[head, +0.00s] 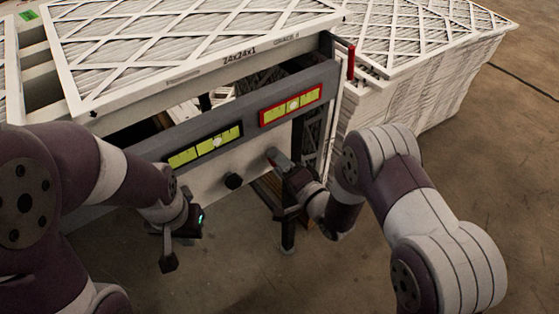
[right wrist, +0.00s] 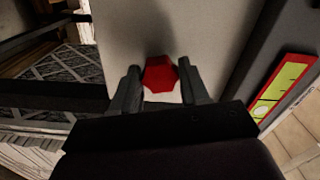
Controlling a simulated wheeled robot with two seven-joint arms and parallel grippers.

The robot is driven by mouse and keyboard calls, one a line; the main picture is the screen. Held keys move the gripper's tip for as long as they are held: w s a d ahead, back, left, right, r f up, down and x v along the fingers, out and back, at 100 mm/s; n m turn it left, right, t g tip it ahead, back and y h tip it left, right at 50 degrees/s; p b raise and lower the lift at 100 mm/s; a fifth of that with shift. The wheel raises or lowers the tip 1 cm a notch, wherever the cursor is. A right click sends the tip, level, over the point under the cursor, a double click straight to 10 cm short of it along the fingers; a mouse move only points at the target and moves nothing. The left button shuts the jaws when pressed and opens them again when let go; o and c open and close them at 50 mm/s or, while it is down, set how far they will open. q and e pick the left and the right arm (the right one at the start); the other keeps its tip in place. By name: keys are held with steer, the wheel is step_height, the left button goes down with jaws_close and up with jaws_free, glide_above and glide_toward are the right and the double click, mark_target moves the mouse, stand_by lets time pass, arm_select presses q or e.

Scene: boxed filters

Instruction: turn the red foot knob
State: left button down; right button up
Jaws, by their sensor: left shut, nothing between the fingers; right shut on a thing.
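The red foot knob (right wrist: 160,74) shows in the right wrist view, on a pale panel face, between the two fingers of my right gripper (right wrist: 161,86). The fingers are closed on its sides. In the head view the right gripper (head: 273,157) reaches the front of the panel, and the red knob is hidden behind it. A black knob (head: 234,181) sits on the same panel, left of the right gripper. My left gripper (head: 168,261) is shut and empty, low in front of the panel's left part, apart from it.
Above the knobs, a grey bar carries a black-framed level (head: 205,146) and a red-framed level (head: 291,105). A large pleated filter (head: 190,45) lies on top. A red upright piece (head: 351,62) stands at the right corner. More filters (head: 430,60) are stacked behind right. Floor at right is clear.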

steer(key=o, duration=1.1)
steer(key=shift+c, duration=0.2)
steer(key=p+v, duration=0.2)
steer(key=v, duration=1)
steer(key=shift+s+d, duration=0.2)
steer(key=shift+s, duration=0.1)
